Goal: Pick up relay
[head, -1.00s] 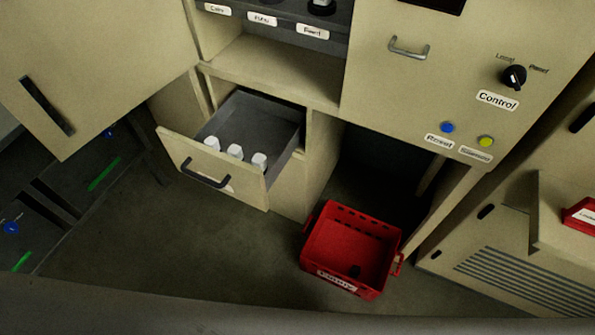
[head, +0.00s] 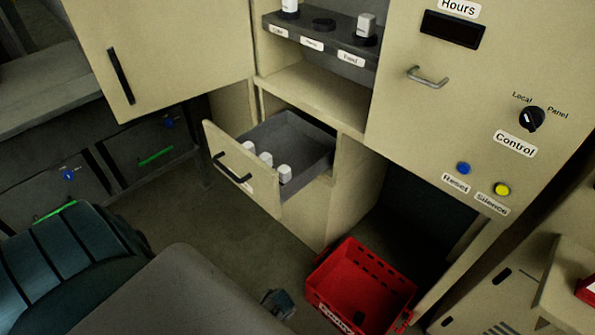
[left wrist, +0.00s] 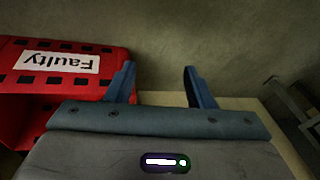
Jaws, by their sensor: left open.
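Three small white relays stand in a row in the open grey drawer: one at the left (head: 249,148), one in the middle (head: 266,160) and one at the right (head: 285,174). Two more white relays, one left (head: 290,8) and one right (head: 366,25), stand on the shelf above; a round dark socket (head: 324,24) between them is empty. My left gripper (head: 278,303) is low in front of the drawer, left of the red bin, apart from all relays. In the left wrist view its two blue fingers (left wrist: 160,85) are spread and empty. My right gripper is not seen.
A red bin (head: 340,299) labelled Faulty stands on the floor; it also shows in the left wrist view (left wrist: 115,60). The drawer front (head: 240,170) has a dark handle. An open cabinet door (head: 170,50) hangs at upper left. A control panel (head: 470,100) is at right.

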